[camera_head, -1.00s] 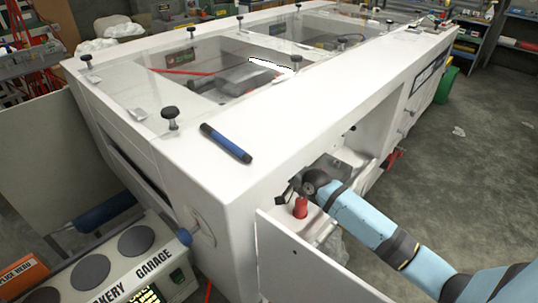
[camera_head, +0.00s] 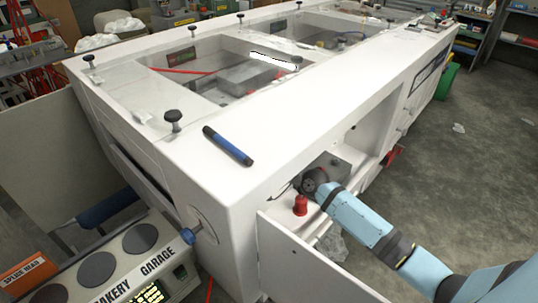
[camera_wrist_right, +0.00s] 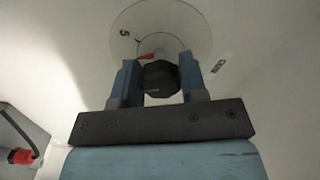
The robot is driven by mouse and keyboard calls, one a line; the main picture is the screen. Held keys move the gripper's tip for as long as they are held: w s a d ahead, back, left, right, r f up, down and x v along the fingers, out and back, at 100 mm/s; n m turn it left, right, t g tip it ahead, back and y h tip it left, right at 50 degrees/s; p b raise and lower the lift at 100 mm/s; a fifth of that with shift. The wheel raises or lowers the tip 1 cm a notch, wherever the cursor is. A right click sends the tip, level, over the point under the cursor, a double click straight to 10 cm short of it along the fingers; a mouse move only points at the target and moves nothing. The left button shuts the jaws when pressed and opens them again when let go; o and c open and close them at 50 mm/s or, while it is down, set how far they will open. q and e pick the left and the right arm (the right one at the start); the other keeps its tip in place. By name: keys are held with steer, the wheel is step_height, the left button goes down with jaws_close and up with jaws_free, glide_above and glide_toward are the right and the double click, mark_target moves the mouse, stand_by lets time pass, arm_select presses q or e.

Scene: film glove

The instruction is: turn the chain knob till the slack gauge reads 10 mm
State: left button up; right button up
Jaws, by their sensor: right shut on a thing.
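In the right wrist view, my right gripper (camera_wrist_right: 159,70) has its two blue fingers closed on the sides of a dark faceted knob (camera_wrist_right: 160,84). Behind the knob is a pale round disc (camera_wrist_right: 185,32) with a 5 and a small red mark near the knob's upper left. The rest of its scale cannot be read, and I cannot tell a gauge reading in mm. In the head view, my right arm reaches from the right to the open bay of the white machine (camera_head: 215,180); the fingers and knob are hidden there. My left gripper is out of view.
A red cap (camera_head: 300,205) stands just left of my right wrist, above an open white panel (camera_head: 300,262). A blue marker (camera_head: 228,146) lies on the machine's top. A boxed panel lettered GARAGE (camera_head: 125,270) stands at front left. A small label (camera_wrist_right: 217,66) is right of the disc.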

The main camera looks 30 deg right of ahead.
steer(key=shift+m, duration=0.6)
steer(key=o, duration=0.9)
steer(key=shift+s, duration=0.15)
steer(key=b+v, duration=0.1)
steer(key=v, duration=1.2)
steer(key=shift+s+d, duration=0.2)
steer(key=shift+s, duration=0.1)
